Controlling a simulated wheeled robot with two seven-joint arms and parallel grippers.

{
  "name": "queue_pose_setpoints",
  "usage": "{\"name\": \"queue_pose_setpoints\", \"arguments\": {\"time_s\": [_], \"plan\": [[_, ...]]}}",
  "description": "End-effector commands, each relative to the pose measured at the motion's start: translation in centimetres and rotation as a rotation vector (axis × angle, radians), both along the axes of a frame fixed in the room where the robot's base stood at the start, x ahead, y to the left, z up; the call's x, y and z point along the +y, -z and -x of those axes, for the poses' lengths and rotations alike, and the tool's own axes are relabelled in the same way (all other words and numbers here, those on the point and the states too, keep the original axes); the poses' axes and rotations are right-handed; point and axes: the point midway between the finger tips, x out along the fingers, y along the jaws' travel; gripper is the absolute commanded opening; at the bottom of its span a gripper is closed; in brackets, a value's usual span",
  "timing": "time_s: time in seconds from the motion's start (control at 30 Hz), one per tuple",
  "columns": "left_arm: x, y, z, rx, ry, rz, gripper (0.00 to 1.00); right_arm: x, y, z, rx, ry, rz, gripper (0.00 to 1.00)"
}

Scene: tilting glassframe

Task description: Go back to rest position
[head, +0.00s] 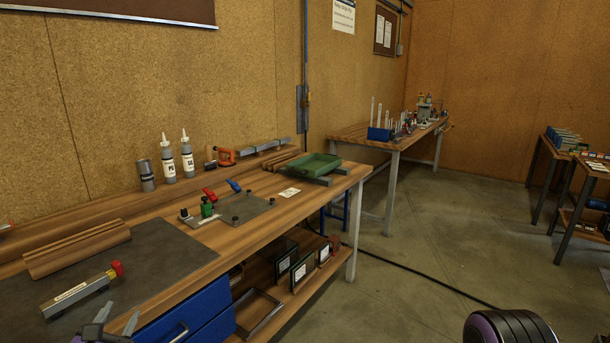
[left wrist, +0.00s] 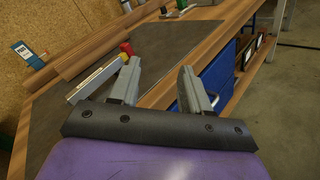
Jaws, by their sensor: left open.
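My left gripper (head: 117,318) is at the bottom left of the head view, over the front edge of the workbench. Its two fingers stand apart in the left wrist view (left wrist: 160,68), with nothing between them. A grey bar tool with a red end (head: 82,292) lies on the dark mat (head: 165,250), just beyond the gripper. In the left wrist view the bar tool (left wrist: 95,82) appears beside the left finger; I cannot tell whether they touch. My right gripper is out of view; only a purple and black part of my own body shows at the lower right.
A blue drawer (head: 190,322) sits under the bench's front edge. A wooden block (head: 78,250), bottles (head: 187,155), a clamp plate (head: 232,210) and a green tray (head: 315,166) stand on the bench. The concrete floor (head: 420,260) to the right is mostly clear, with a cable across it.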

Motion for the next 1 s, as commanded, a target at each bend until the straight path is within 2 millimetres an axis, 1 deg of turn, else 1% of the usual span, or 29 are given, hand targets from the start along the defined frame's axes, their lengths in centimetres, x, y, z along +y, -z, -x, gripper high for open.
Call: {"name": "queue_pose_setpoints", "arguments": {"time_s": [0.07,0.17,0.27,0.37,0.4,0.47,0.5,0.53,0.57,0.6,0.67,0.7,0.8,0.9,1.0], "plan": [[0.1,0.3,0.0,0.058,0.001,-0.138,0.47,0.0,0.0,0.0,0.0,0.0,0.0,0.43],[0.2,1.7,0.4,0.176,0.017,-0.361,0.47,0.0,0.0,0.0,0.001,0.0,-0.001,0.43],[0.1,4.7,1.3,0.363,0.073,-0.662,0.47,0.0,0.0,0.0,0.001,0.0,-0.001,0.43],[-0.6,10.5,3.8,0.64,0.238,-1.072,0.47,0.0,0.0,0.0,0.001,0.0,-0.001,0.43],[-1.1,13.1,5.3,0.748,0.332,-1.225,0.47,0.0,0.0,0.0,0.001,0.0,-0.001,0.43],[-2.0,16.8,7.8,0.882,0.486,-1.416,0.47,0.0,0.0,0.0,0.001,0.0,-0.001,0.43],[-2.6,19.1,9.7,0.957,0.595,-1.522,0.47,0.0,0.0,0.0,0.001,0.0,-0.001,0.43],[-3.1,20.8,11.2,1.004,0.675,-1.586,0.47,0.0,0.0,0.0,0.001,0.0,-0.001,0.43],[-3.5,22.4,12.9,1.047,0.755,-1.642,0.47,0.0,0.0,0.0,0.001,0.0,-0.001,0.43],[-4.2,24.4,15.1,1.094,0.859,-1.697,0.47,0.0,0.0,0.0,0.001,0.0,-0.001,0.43],[-5.2,26.9,18.5,1.146,0.991,-1.74,0.47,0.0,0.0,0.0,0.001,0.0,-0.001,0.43],[-5.9,28.3,20.7,1.17,1.069,-1.755,0.47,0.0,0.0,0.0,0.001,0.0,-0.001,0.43],[-7.2,30.8,25.1,1.188,1.237,-1.781,0.47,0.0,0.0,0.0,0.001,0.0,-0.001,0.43],[-7.6,32.0,27.8,1.205,1.328,-1.783,0.47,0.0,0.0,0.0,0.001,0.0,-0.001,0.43],[-7.6,32.3,28.8,1.217,1.351,-1.771,0.47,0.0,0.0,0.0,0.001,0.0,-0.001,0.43]]}}
